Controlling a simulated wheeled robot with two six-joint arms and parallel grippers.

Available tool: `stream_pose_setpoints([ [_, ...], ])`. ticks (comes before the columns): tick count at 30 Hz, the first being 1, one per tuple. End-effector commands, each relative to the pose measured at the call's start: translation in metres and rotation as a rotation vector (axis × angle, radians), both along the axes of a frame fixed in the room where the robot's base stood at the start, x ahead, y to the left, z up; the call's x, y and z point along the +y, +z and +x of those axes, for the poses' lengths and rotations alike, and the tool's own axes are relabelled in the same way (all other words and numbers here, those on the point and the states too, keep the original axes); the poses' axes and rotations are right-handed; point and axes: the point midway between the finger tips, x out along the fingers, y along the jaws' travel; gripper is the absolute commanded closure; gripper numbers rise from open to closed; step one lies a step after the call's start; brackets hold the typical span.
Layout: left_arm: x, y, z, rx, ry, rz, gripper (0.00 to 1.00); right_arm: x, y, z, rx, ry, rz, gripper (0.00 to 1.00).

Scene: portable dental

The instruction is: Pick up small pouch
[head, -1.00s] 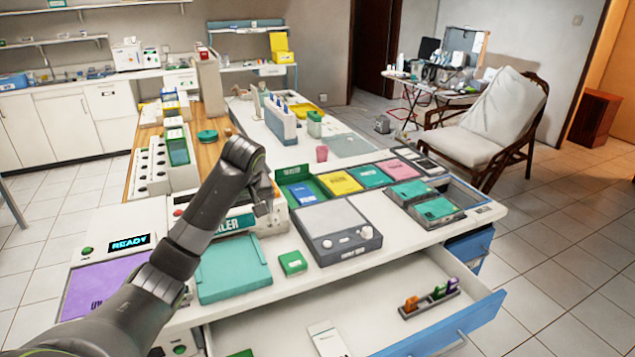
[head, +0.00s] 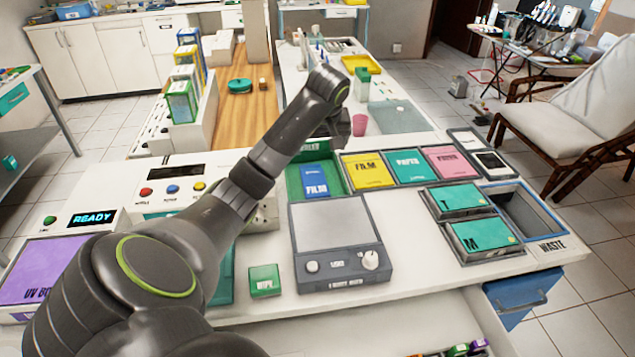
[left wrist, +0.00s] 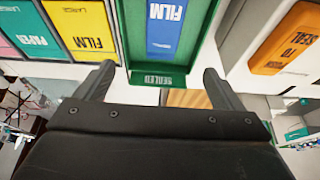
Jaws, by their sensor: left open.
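A small blue pouch marked FILM (head: 315,181) lies in a green tray (head: 335,191). In the left wrist view the blue pouch (left wrist: 172,26) lies in the same green tray (left wrist: 126,38), whose front edge reads SEALED. My left gripper (left wrist: 162,78) is open and empty, its two fingers spread to either side of the tray's labelled edge, with the pouch beyond the fingertips. In the head view the left gripper (head: 343,126) hangs just behind the tray, its fingers mostly hidden by the wrist. My right gripper is not in view.
Yellow FILM (head: 367,172), teal PAPER (head: 407,166) and pink packs (head: 446,161) stand right of the tray. A grey scale-like device (head: 335,235) is in front. An orange TO SEAL block (left wrist: 287,38) shows in the wrist view. A waste bin opening (head: 525,212) is at right.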

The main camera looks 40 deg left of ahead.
Motion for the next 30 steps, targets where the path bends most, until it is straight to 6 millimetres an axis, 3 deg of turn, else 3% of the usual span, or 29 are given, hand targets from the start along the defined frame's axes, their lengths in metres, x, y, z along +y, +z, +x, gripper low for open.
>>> stream_pose_setpoints([
  [1, 0.002, -0.010, 0.001, -0.001, 0.001, 0.001, 0.11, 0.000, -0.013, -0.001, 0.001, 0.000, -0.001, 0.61],
  [11, 0.010, -0.037, 0.008, -0.001, 0.000, 0.000, 0.11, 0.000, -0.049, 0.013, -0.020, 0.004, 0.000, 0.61],
  [12, 0.013, -0.042, 0.010, 0.005, 0.001, -0.002, 0.11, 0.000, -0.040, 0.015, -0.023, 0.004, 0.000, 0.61],
  [19, 0.027, -0.083, 0.021, 0.003, 0.000, -0.003, 0.11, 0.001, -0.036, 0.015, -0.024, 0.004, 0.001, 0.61],
  [30, 0.041, -0.114, 0.025, 0.005, 0.001, -0.001, 0.11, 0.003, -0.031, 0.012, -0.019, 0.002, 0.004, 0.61],
])
